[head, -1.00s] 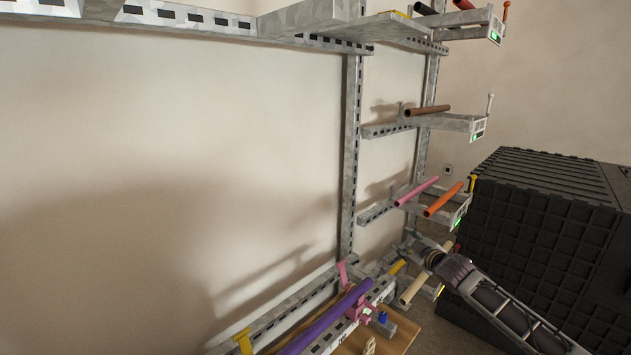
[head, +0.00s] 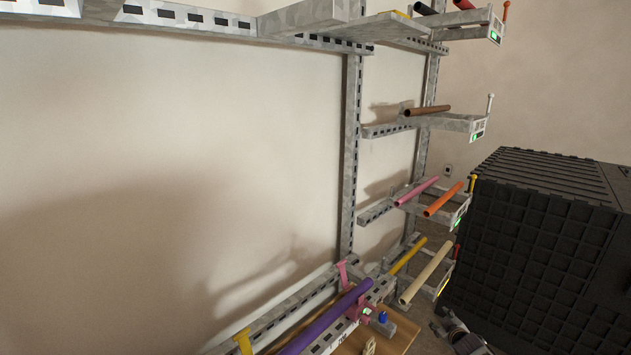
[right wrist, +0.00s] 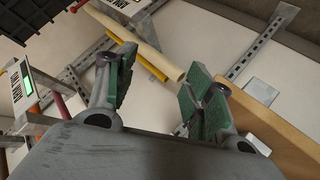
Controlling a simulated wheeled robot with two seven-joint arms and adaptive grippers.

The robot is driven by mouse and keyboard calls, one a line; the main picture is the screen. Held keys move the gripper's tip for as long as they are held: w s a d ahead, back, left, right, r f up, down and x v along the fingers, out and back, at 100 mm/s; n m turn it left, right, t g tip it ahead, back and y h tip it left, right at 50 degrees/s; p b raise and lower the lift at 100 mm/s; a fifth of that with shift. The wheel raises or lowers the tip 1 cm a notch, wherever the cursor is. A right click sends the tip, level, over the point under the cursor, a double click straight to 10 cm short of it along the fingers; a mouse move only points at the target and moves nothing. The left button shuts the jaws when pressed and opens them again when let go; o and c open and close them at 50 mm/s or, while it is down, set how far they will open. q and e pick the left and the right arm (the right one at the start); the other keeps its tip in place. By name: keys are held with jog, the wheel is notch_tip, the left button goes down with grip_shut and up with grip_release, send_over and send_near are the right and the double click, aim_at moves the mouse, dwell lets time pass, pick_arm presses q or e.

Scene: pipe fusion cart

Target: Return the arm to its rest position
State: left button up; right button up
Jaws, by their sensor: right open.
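My right gripper (right wrist: 160,82) is open in the right wrist view, with its green-padded fingers apart and nothing between them. In the head view only a small part of my right arm and gripper (head: 458,332) shows at the bottom edge, right of the rack's lowest shelf. A beige pipe (head: 425,273) and a yellow pipe (head: 407,256) lie on that shelf. Both also show beyond the fingers in the right wrist view, the beige pipe (right wrist: 135,38) and the yellow pipe (right wrist: 142,65), apart from the gripper. My left gripper is out of view.
A black ribbed crate (head: 545,240) stands close to my right arm. Rack shelves above hold a pink pipe (head: 416,190), an orange pipe (head: 443,199) and a brown pipe (head: 427,110). A purple pipe (head: 325,318) lies along the low rail beside a wooden surface (head: 402,335).

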jog(key=s+a+f+m+g, duration=0.1)
jog(key=s+a+f+g, duration=0.15)
jog(key=s+f, duration=1.2)
jog(key=s+a+f+m+g, duration=0.15)
jog(key=s+f+g, duration=0.25)
jog(key=s+f, duration=1.1)
jog(key=s+a+f+g, duration=0.1)
jog(key=s+a+f, duration=0.3)
jog(key=s, duration=0.8)
jog(key=s+a+f+m+g+y, duration=0.1)
jog(key=s+a+f, duration=0.3)
jog(key=s, duration=0.9)
jog(key=s+a+f+g, duration=0.2)
jog(key=s+a+f, duration=0.2)
jog(key=s+a, duration=0.3)
jog(key=s, duration=0.5)
jog(key=shift+s+a+f+g, duration=0.2)
jog(key=shift+s+f+g, duration=0.15)
jog(key=shift+s, duration=0.05)
